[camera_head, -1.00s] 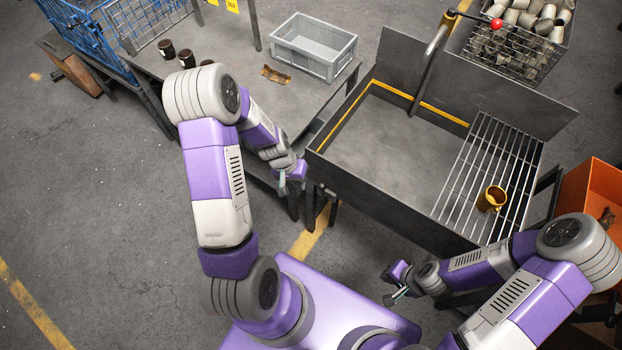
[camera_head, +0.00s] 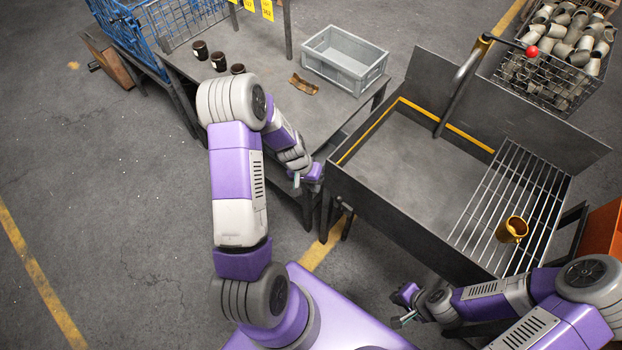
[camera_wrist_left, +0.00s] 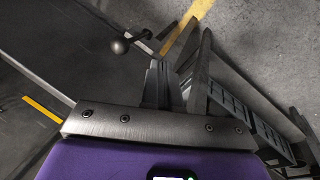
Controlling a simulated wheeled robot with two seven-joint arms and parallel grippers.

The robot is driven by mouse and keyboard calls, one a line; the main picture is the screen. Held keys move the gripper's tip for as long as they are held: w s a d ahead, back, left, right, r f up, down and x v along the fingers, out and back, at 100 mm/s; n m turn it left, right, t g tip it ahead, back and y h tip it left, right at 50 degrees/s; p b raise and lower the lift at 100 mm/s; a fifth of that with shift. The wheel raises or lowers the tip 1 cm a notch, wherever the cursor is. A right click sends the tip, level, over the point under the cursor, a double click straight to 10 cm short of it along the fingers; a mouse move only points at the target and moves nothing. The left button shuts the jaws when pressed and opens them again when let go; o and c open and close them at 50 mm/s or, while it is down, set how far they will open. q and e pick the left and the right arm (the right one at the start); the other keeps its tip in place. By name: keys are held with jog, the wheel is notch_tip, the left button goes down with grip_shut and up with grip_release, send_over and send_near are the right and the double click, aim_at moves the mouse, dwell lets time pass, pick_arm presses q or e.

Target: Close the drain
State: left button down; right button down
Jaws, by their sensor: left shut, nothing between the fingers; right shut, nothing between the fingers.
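The metal sink (camera_head: 400,165) stands at the right, with a bent tap (camera_head: 462,82) at its back and a slatted rack over its right part. No drain is visible in the basin in the head view. My left gripper (camera_head: 297,180) is shut and empty, just left of the sink's front left corner. Its fingers (camera_wrist_left: 180,85) are apart from the knob. My right gripper (camera_head: 400,321) is shut and empty, in front of the sink.
The table (camera_head: 265,105) at back left holds dark cups, a brown curved piece (camera_head: 304,84) and a grey crate (camera_head: 345,85). A wire basket (camera_head: 560,88) of metal parts stands behind the sink. Floor at left is clear.

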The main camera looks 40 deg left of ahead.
pick_arm(q)
jog(key=w+d+f, duration=0.2)
jog(key=d+f, duration=0.1)
jog(key=d, duration=0.1)
jog(key=shift+d+f, duration=0.3)
jog(key=shift+f, duration=0.1)
jog(key=shift+d+r, duration=0.1)
jog(key=shift+d, duration=0.1)
